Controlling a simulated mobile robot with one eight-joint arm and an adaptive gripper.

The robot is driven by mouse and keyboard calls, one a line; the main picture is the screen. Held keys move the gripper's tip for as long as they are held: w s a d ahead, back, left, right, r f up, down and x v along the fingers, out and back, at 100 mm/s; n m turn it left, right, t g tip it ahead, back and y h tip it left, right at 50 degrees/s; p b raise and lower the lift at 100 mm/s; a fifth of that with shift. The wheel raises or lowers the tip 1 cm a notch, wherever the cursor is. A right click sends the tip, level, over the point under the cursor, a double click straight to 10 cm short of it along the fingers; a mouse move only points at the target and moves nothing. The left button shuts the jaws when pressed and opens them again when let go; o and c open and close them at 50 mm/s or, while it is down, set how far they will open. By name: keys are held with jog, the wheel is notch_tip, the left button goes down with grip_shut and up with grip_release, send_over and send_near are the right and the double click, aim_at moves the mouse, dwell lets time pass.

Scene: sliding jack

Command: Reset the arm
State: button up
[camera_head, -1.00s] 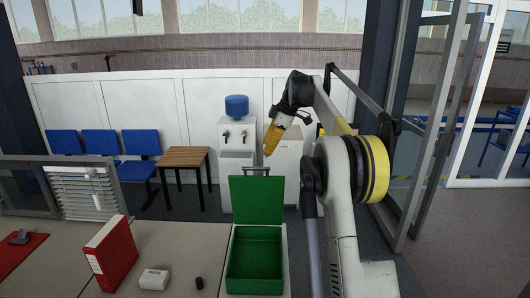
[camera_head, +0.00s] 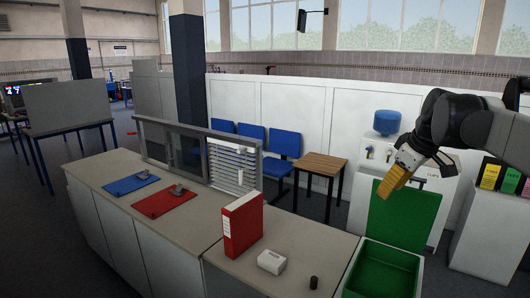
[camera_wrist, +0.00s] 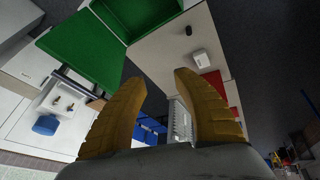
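My arm (camera_head: 465,120) reaches in from the right edge of the head view, bent with its end pointing down and left. My gripper (camera_head: 385,192) has yellow fingers and appears in front of the raised lid of the green box (camera_head: 402,215). In the wrist view my gripper (camera_wrist: 157,76) has its two fingers apart. Nothing is held between them; the counter and the blinds show through the gap. The arm's lower links are out of view.
On the counter (camera_head: 300,235) stand a red binder (camera_head: 243,223), a white box (camera_head: 272,262) and a small black cylinder (camera_head: 314,282). A framed panel with white blinds (camera_head: 233,165) stands behind. Blue chairs (camera_head: 280,150), a wooden table (camera_head: 322,162) and a water dispenser (camera_head: 372,165) are beyond.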

jog(key=s+a+f+m+t+b, duration=0.1)
jog(key=s+a+f+m+b, duration=0.2)
jog(key=s+a+f+b, duration=0.4)
jog(key=s+a+f+m+t+h+b, duration=0.1)
jog(key=s+a+f+m+b, duration=0.2)
jog(key=s+f, duration=1.7)
jog(key=a+f+b, duration=0.3)
jog(key=a+b, duration=0.1)
jog(key=shift+f+m, duration=0.4)
